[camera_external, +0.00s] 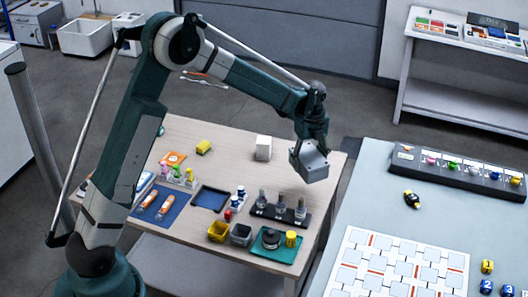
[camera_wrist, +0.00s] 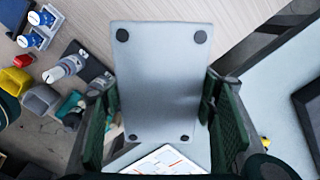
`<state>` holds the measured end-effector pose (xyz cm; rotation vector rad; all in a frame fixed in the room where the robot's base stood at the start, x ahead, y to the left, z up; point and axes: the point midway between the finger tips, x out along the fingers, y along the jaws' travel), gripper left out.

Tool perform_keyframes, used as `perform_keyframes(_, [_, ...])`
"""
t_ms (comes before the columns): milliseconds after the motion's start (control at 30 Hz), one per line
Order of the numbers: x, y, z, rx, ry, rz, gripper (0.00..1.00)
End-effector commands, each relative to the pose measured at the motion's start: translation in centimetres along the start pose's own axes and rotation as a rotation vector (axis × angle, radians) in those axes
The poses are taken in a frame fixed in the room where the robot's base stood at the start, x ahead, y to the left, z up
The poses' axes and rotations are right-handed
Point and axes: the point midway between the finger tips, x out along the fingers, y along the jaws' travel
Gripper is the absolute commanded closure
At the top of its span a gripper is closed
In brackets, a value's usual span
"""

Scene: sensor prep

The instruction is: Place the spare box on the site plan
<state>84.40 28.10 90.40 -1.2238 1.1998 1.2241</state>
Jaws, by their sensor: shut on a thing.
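My gripper (camera_external: 312,139) is shut on a grey box (camera_external: 310,165) and holds it in the air over the right edge of the wooden table. In the wrist view the grey box (camera_wrist: 160,75) sits between the two green-padded fingers, with dark round feet at its corners. I take it to be the spare box; no label shows. The site plan (camera_external: 395,267) is a white sheet with blue-grey squares and red bars on the pale table at right. Its edge also shows below the box in the wrist view (camera_wrist: 165,160). The box is apart from it.
A white block (camera_external: 263,148) and a yellow sponge-like piece (camera_external: 203,147) lie on the wooden table (camera_external: 225,135). A dark rack (camera_external: 280,210) holds several grey bottles.

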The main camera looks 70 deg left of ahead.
Motion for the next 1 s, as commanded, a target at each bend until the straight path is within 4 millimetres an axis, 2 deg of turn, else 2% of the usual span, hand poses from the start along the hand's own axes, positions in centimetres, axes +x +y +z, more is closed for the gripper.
perform_keyframes(100, [-0.3,-1.8,-3.4,0.057,0.0,0.0,0.61])
perform_keyframes(500, [-0.9,-6.3,-14.7,0.239,0.0,0.0,0.61])
perform_keyframes(1000, [-1.8,-9.6,-30.0,0.469,0.0,0.0,0.61])
